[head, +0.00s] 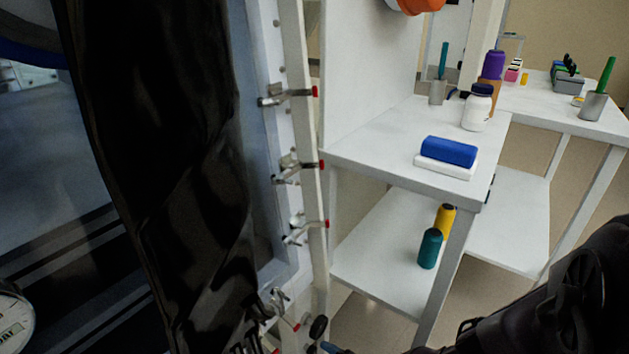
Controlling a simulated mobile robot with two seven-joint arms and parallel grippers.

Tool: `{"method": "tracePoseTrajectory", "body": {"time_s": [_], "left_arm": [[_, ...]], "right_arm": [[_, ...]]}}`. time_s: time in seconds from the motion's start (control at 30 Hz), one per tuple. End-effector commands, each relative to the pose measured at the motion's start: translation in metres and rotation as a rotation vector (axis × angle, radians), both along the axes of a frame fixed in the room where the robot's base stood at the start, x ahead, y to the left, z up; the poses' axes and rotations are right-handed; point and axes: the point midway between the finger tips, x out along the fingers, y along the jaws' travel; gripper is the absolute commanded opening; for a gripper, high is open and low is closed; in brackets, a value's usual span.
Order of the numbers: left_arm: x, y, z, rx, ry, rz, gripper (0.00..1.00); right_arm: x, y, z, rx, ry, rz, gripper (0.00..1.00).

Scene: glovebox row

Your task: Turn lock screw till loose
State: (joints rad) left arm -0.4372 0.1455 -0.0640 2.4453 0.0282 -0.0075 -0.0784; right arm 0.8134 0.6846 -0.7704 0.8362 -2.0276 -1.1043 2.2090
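A light frame (302,140) of the glovebox stands upright left of centre. Several metal toggle clamps with red tips sit along it, among them an upper clamp (285,95), a middle clamp (296,166) and a lower clamp (298,230). A small black round knob (318,327) shows low at the frame's foot, near the bottom edge; I cannot tell whether it is the lock screw. A large dark shape, probably my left arm, covers much of the left side and hides part of the glovebox. My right arm shows dark at the lower right. Neither gripper's fingertips are visible.
A white bench (385,150) stands right of the frame, with a blue block (448,151), a white bottle (477,108) and cups. Its lower shelf (385,270) holds a teal bottle (430,248) and a yellow one (445,218). A round gauge (12,318) is at the lower left.

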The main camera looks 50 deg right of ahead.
Motion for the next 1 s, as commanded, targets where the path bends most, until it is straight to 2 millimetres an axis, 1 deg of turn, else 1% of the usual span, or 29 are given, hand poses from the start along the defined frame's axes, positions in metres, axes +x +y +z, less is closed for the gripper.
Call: {"method": "tracePoseTrajectory", "body": {"time_s": [0.03,0.1,0.23,0.6,0.87,0.9,0.93,1.0], "left_arm": [[0.0,0.0,-0.001,0.0,0.0,0.001,0.0],[0.0,0.0,0.0,-0.002,-0.003,0.001,0.0],[0.0,0.001,0.0,-0.002,-0.007,0.003,0.0],[0.001,0.001,0.001,-0.004,-0.014,0.003,0.0],[0.001,0.001,0.001,-0.003,-0.012,0.004,0.0],[0.001,0.001,0.001,-0.003,-0.012,0.004,0.0],[0.0,0.001,0.001,-0.003,-0.011,0.004,0.0],[0.0,0.001,0.001,-0.003,-0.011,0.004,0.0]], "right_arm": [[0.007,0.001,-0.001,0.0,-0.001,-0.001,0.54],[0.014,0.001,-0.001,-0.001,0.001,0.0,0.54],[0.024,0.002,-0.001,0.0,0.0,0.0,0.54],[0.028,0.002,0.0,0.0,0.001,0.0,0.54],[0.028,0.002,0.0,0.0,0.001,0.0,0.14],[0.028,0.002,0.0,0.0,0.001,0.0,0.08],[0.028,0.002,0.0,0.0,0.001,0.0,0.05],[0.028,0.002,0.0,-0.001,0.001,0.0,0.05]]}}
